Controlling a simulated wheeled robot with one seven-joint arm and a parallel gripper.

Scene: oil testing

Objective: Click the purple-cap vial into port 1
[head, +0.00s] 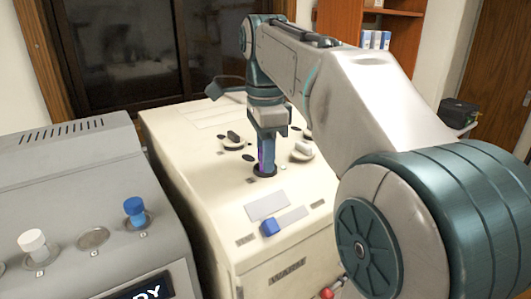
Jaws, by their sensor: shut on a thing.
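My gripper (266,168) points straight down over the cream machine (180,140). It is shut on the purple-cap vial (260,157), which shows as a thin purple strip between the fingers. The fingertips and the vial's lower end are at a dark round port (265,172) on the machine's top. The fingers hide most of the vial and I cannot tell how deep it sits. No port number is readable.
The grey machine (75,170) at left holds a blue-cap vial (134,211), a white-cap vial (33,244) and an empty-looking round port (93,238).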

